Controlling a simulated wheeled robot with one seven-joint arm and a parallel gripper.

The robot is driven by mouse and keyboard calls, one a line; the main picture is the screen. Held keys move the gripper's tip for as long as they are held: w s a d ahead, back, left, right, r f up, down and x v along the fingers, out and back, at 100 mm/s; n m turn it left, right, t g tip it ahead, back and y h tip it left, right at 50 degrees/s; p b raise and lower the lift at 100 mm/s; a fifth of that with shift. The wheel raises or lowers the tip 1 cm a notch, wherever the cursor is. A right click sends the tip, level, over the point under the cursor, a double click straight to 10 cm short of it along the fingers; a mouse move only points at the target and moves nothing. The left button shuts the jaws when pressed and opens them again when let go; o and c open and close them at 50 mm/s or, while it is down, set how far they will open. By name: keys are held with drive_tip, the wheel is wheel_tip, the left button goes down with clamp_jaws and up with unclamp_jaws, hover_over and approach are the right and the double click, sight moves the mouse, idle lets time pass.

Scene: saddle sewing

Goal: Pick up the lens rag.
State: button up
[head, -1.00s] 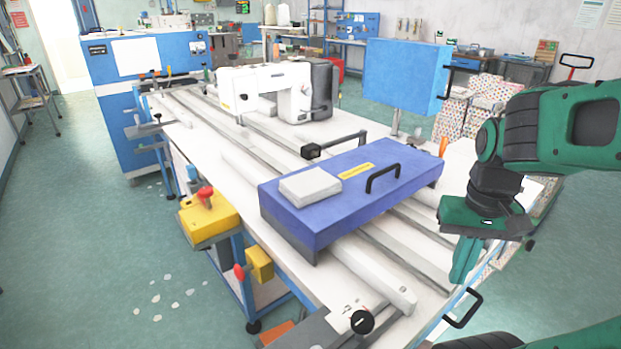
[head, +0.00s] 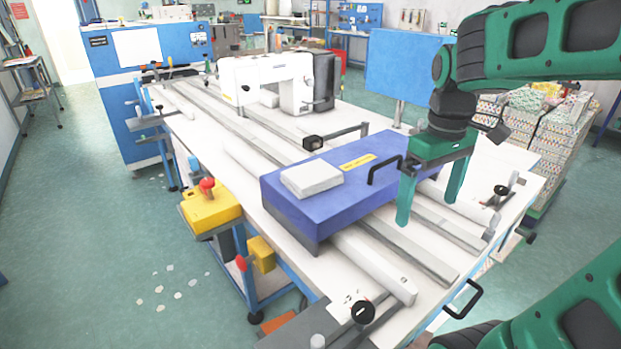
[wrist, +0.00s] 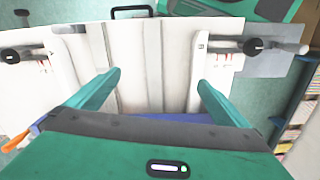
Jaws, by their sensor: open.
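The lens rag (head: 311,178) looks like a pale grey-white folded pad lying flat on the left part of the blue-purple case (head: 330,210). My gripper (head: 430,206) is open, its two green fingers pointing down at the right end of the case, to the right of the rag and apart from it. In the wrist view my gripper (wrist: 158,80) has empty space between its fingers, over the white tabletop (wrist: 126,65). A strip of the blue-purple case shows below the fingers there. The rag is not visible in the wrist view.
A black handle (head: 385,168) stands up from the case between the rag and my gripper. A white sewing machine (head: 262,80) stands farther back on the table. Grey rails and a black clamp (head: 314,143) lie around the case. A yellow box (head: 210,212) is at the left edge.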

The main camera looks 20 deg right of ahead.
drive_tip(key=w+a+r+n, duration=0.3)
drive_tip(key=w+n, duration=0.2)
drive_tip(key=w, duration=0.1)
drive_tip(key=w+a+r+n, duration=0.2)
drive_tip(key=w+a+n, duration=0.15)
drive_tip(key=w, duration=0.25)
wheel_tip(320, 180, up, 2)
drive_tip(key=n, duration=1.1)
hover_over(310, 172)
wheel_tip(310, 172, down, 10)
drive_tip(key=shift+s+a+r, duration=0.1)
drive_tip(key=shift+s+r, duration=0.05)
drive_tip(key=shift+r, duration=0.1)
drive_tip(key=c, duration=1.1)
